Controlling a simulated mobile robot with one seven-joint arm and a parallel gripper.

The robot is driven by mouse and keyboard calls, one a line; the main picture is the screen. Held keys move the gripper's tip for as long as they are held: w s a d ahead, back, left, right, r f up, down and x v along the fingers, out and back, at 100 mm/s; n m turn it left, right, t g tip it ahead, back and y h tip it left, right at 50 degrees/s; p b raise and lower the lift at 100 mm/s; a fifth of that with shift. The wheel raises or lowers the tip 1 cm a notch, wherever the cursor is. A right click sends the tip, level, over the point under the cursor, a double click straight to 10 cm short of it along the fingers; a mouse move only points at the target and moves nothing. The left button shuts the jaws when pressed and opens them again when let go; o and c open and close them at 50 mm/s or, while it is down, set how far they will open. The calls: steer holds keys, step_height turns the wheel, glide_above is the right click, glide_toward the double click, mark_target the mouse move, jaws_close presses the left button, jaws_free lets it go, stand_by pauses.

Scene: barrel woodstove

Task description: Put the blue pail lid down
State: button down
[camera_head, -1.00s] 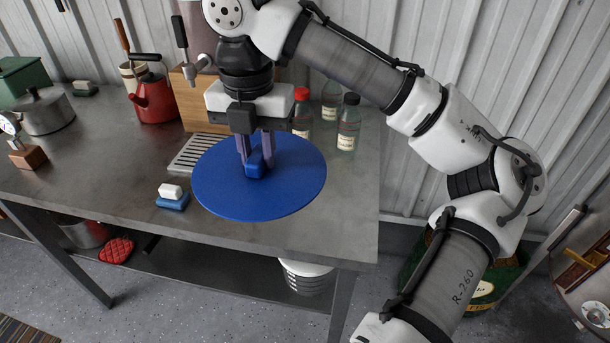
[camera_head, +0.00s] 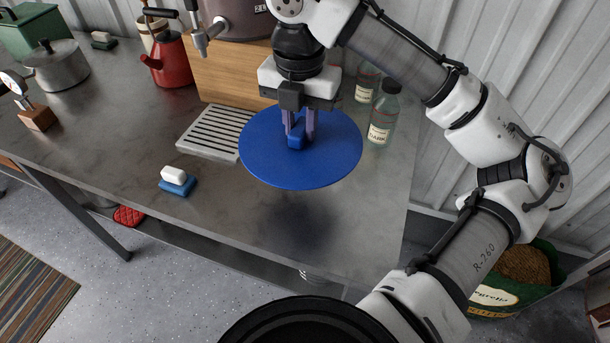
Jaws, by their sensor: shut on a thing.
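The blue pail lid (camera_head: 270,163) is a flat round disc with a blue block-shaped handle on top. My gripper (camera_head: 299,138) is shut on that handle from above. The lid hangs level above the right part of the grey metal table (camera_head: 352,225). A dark shadow lies on the table in front of the lid, with a gap between them. The lid hides part of the table and the right end of the slatted drip tray.
The drip tray (camera_head: 212,131) lies left of the lid. A blue sponge holder with a white bar (camera_head: 176,182) is front left. Bottles (camera_head: 384,112) stand close behind right. A wooden box (camera_head: 237,70) with an urn (camera_head: 235,18) and a red kettle (camera_head: 172,62) stand behind. The front right tabletop is bare.

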step_height(320, 180, down, 14)
steer(key=shift+w+f+p, duration=0.1)
steer(key=shift+f+p, duration=0.05)
steer(key=shift+p, duration=0.3)
steer(key=shift+f, duration=0.1)
steer(key=c, duration=1.2)
jaws_free()
steer(key=shift+c, duration=0.2)
step_height(320, 180, up, 12)
steer(key=shift+r+b, duration=0.15)
steer(key=shift+b, duration=0.55)
